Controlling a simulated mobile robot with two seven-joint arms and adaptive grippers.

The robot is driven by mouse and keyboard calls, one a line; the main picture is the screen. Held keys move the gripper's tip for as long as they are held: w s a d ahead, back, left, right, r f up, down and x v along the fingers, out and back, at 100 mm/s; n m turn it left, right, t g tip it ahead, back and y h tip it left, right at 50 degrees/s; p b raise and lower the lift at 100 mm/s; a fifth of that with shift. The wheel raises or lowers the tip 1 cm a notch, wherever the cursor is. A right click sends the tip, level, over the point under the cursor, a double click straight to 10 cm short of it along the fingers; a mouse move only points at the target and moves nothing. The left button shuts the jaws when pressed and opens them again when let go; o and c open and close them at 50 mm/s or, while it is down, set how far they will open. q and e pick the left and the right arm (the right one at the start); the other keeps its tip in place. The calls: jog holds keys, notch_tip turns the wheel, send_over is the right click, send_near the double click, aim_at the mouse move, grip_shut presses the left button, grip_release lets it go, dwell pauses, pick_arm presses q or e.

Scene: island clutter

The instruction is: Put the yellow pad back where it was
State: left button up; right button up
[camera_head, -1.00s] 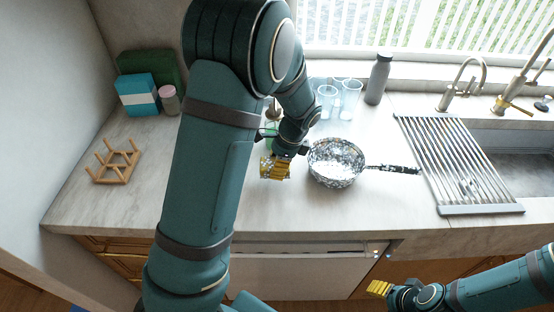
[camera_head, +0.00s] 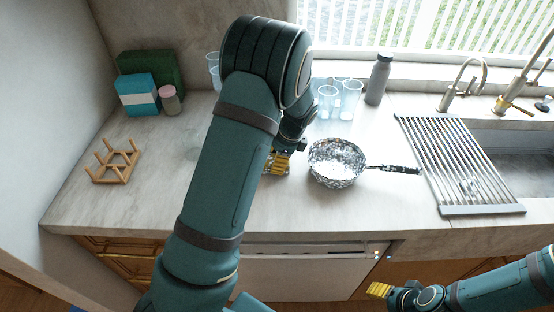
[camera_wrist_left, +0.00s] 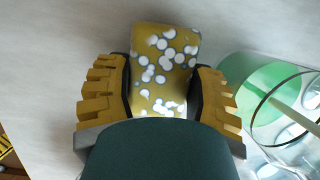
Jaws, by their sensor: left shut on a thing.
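The yellow pad (camera_wrist_left: 163,68), dotted with white spots, sits between the fingers of my left gripper (camera_wrist_left: 162,92) in the left wrist view. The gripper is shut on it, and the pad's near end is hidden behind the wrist. In the head view my left gripper (camera_head: 279,163) is low over the counter, just left of the metal pan. My arm hides most of the pad there. My right gripper (camera_head: 379,289) is in front of the counter, at the lower right, away from the pad; its opening is too small to judge.
The pan (camera_head: 336,163) stands close right of my left gripper, its handle pointing right. Clear glassware with a green part (camera_wrist_left: 262,92) is close beside the gripper in the wrist view. A wooden rack (camera_head: 113,162) stands left.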

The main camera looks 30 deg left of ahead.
pick_arm(q)
jog(key=shift+f, duration=0.2)
jog(key=o, duration=0.8)
jog(key=shift+c, duration=0.2)
jog(key=shift+r, duration=0.3)
jog(key=p+v, duration=0.1)
jog(key=v, duration=1.1)
jog(key=shift+p, duration=0.3)
jog(key=shift+f, duration=0.1)
